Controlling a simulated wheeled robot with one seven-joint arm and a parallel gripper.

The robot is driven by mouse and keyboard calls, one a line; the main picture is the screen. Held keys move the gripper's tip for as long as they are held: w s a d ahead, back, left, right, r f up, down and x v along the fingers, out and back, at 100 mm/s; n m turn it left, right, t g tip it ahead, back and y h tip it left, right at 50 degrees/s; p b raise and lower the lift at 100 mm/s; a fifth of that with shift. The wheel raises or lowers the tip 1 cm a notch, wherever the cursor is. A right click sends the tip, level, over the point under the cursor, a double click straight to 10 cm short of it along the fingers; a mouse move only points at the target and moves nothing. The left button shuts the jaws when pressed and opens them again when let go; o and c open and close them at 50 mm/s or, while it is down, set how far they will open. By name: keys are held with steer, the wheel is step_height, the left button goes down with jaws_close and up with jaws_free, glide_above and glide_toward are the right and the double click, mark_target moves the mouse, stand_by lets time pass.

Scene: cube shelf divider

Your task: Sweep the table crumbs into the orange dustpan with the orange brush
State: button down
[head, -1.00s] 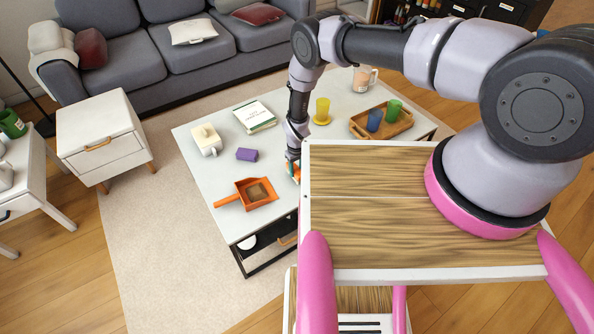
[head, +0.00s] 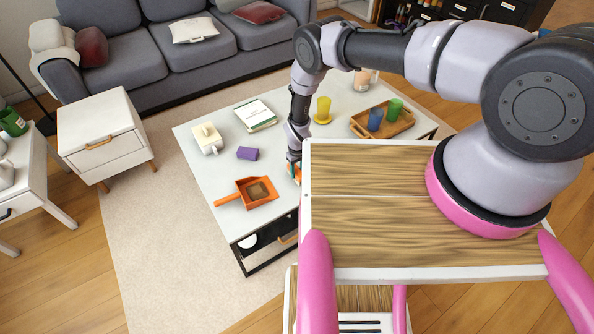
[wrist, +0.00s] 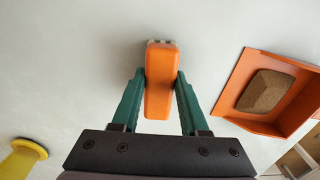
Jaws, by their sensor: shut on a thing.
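The orange brush (wrist: 161,80) is held between the two green fingers of my gripper (wrist: 161,92), over the white table. In the head view only a small orange piece of the brush (head: 297,173) shows beside my arm; the rest is hidden by my own body. The orange dustpan (head: 247,193) lies on the table's near left part, its handle pointing left. It also shows at the right of the wrist view (wrist: 295,68), apart from the brush. A brown patch (head: 257,190), perhaps crumbs, lies in the pan. I cannot make out loose crumbs on the table.
On the table (head: 198,170) are a purple cup (head: 247,153), a cream mug (head: 207,138), a book (head: 256,115), a yellow cup on a saucer (head: 322,109) and a wooden tray (head: 402,128) with blue and green cups. A sofa (head: 160,55) stands behind.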

steer(key=shift+s+d+r, duration=0.1)
steer(key=shift+s+d, duration=0.45)
steer(key=shift+s, duration=0.35)
steer(key=shift+w+a, duration=0.6)
steer(key=shift+w, duration=0.35)
steer(key=shift+s+d, duration=0.65)
steer(key=shift+s, duration=0.35)
steer(key=shift+w+a, duration=0.65)
steer(key=shift+w, duration=0.35)
steer(key=shift+r, duration=0.75)
steer(key=shift+w+r, duration=0.1)
